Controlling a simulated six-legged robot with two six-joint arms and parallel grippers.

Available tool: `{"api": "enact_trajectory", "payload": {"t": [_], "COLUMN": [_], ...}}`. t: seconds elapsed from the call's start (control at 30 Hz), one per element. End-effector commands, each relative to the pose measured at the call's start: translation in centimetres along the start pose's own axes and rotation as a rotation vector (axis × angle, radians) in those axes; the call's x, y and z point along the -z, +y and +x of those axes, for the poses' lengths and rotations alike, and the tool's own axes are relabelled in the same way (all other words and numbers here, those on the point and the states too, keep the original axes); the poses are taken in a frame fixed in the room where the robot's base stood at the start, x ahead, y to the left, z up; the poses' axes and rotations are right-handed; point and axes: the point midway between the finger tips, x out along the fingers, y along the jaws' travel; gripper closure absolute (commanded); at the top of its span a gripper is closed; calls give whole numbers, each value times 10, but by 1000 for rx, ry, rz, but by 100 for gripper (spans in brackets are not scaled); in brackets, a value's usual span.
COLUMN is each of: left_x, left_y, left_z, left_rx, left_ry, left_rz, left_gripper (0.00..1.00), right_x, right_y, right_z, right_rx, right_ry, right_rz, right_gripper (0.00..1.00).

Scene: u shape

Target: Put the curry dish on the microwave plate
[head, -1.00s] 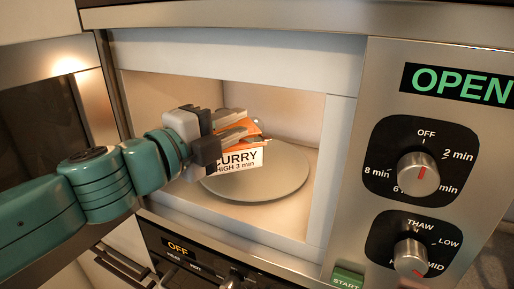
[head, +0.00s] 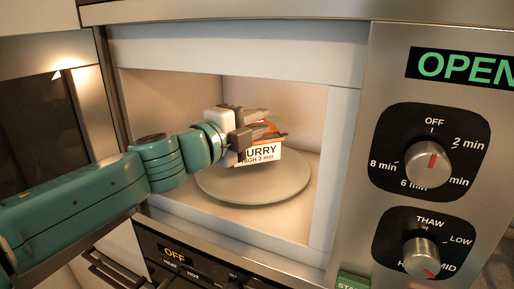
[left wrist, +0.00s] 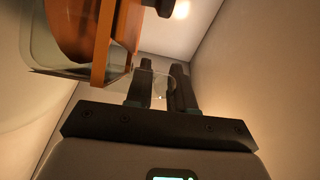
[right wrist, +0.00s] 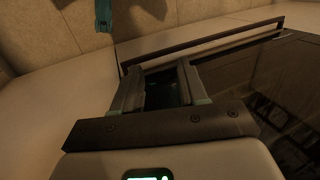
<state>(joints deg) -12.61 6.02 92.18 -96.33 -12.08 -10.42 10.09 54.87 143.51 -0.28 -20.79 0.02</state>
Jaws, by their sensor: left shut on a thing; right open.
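The curry dish (head: 260,156) has a white label reading CURRY HIGH 3 min and orange sides. It is inside the open microwave, over the round grey microwave plate (head: 250,190). I cannot tell whether it touches the plate. My left gripper (head: 262,122) reaches in from the left and is shut on the dish, partly hiding its top and left side. In the left wrist view, the dish's orange and clear parts (left wrist: 115,45) are at the upper left, beside the fingers (left wrist: 162,80). My right gripper (right wrist: 160,85) is open and empty in the right wrist view.
The microwave's right panel has two dials (head: 428,163) and a green OPEN display (head: 460,66). The opening's right wall (head: 335,165) stands close to the plate. The open door (head: 50,120) is at the left. An oven panel reading OFF (head: 175,255) lies below.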

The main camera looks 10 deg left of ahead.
Motion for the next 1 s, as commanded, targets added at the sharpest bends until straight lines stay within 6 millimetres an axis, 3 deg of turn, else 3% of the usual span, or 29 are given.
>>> {"api": "enact_trajectory", "payload": {"t": [0.33,0.73,0.77,0.8,1.0], "left_x": [-3,-3,-3,-3,-3], "left_y": [40,41,42,41,42], "left_z": [2,4,4,4,4], "left_rx": [3,4,0,0,-1], "left_ry": [0,0,0,0,0], "left_rz": [1,2,1,1,1], "left_gripper": [100,100,67,54,52], "right_x": [1,1,1,1,1], "right_y": [13,13,13,13,13], "right_z": [36,37,36,36,36], "right_rx": [0,0,0,0,0], "right_ry": [0,0,0,0,0], "right_rz": [0,0,0,0,0], "right_gripper": [57,57,57,57,57]}}
